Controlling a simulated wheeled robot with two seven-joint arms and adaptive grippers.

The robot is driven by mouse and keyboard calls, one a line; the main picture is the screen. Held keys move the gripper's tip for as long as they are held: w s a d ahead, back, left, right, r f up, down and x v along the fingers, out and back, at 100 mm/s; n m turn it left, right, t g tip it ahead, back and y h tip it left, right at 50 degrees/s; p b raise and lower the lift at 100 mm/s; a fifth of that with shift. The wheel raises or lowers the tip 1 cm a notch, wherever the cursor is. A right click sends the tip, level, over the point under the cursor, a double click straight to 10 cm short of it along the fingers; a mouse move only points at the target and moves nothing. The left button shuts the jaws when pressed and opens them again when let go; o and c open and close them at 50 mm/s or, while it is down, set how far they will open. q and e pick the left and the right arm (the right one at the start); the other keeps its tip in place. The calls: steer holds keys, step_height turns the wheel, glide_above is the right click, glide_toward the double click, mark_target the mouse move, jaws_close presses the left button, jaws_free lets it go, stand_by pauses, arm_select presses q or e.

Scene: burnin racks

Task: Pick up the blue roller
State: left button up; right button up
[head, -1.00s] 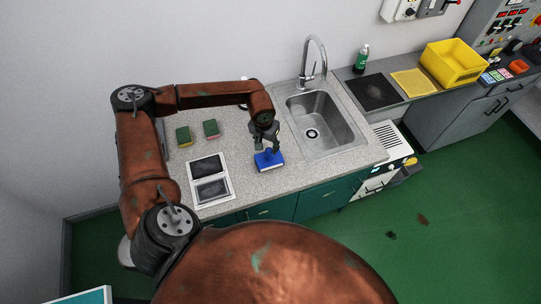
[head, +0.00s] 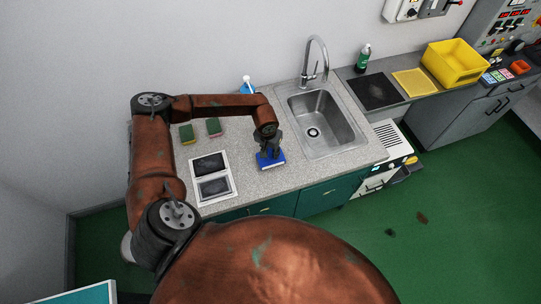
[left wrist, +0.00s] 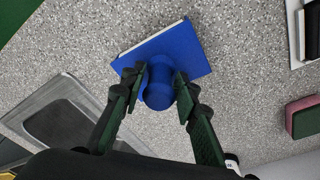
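The blue roller (head: 268,164) is a flat blue block with a pale edge and a round blue knob on top. It lies on the grey speckled counter (head: 262,184), left of the sink. In the left wrist view the blue roller (left wrist: 186,50) shows block and knob. My left gripper (head: 270,151) is over it, pointing down. In the left wrist view the fingers of my left gripper (left wrist: 160,78) stand on both sides of the knob with no clear gap, shut on it. The block appears to rest on the counter. My right gripper is not in view.
The sink (head: 318,118) with its tap is right of the roller. A white two-panel tray (head: 194,181) lies to the left. Two green-topped sponges (head: 213,126) (head: 187,134) lie farther back. A blue-and-white bottle (head: 248,86) stands behind my arm.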

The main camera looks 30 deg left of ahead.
arm_select(q)
jaws_close()
steer(key=shift+r, duration=0.15)
steer(key=shift+w+r, duration=0.1)
steer(key=shift+r, duration=0.15)
step_height(320, 180, up, 2)
steer(key=shift+r+b, duration=0.1)
steer(key=shift+b, duration=0.7)
steer(key=s+d+r+b, duration=0.1)
steer(key=s+d+r, duration=0.1)
steer(key=s+r, duration=0.3)
steer(key=s+d+r+b, duration=0.2)
steer(key=s+r, duration=0.3)
steer(key=s, duration=0.3)
steer(key=shift+s+d, duration=0.15)
steer(key=shift+d, duration=0.25)
